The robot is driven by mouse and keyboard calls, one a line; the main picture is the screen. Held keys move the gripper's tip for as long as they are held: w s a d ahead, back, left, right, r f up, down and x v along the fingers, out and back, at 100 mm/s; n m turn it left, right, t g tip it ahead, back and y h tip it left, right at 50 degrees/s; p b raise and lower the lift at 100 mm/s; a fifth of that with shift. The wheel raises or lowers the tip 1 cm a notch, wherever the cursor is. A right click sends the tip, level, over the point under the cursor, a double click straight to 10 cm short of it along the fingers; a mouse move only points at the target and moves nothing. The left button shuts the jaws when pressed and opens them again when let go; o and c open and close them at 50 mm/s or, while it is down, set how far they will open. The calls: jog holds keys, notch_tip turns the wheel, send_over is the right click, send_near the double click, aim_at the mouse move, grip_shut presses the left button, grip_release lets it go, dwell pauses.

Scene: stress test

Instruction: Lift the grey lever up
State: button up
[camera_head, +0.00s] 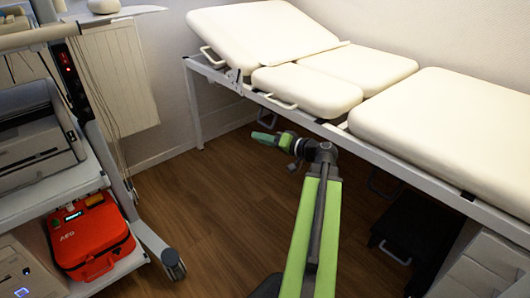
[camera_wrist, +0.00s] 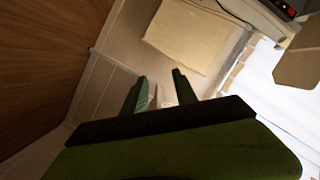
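My gripper (camera_head: 261,130) hangs over the wood floor in front of the examination bed, its green fingers pointing left. In the wrist view its two green fingers (camera_wrist: 160,88) stand apart with nothing held between them. A small grey lever-like part (camera_head: 234,77) sits on the bed frame below the raised backrest; it is too small to tell for sure that it is the grey lever. It lies above and left of my gripper, apart from it. I cannot make it out in the wrist view.
The cream bed (camera_head: 445,117) spans the right side, with loop handles along its frame. A cart (camera_head: 70,211) at left carries a printer and an orange AEG case (camera_head: 92,238). A white radiator (camera_head: 121,75) is on the back wall. Floor (camera_head: 210,215) between cart and bed is clear.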

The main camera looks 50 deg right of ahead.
aim_at(268, 127)
jog(key=s+d+f+m+t+h+b, duration=0.2)
jog(key=s+d+f+m+h+b, duration=0.15)
jog(key=s+d, duration=0.55)
jog(key=shift+m+h, duration=0.45)
jog(key=w, duration=0.6)
jog(key=w+d, duration=0.1)
jog(key=w, duration=0.5)
jog(key=w+d, duration=0.1)
jog(key=w, duration=0.5)
jog(key=shift+w+r, duration=0.15)
jog(key=shift+w, duration=0.1)
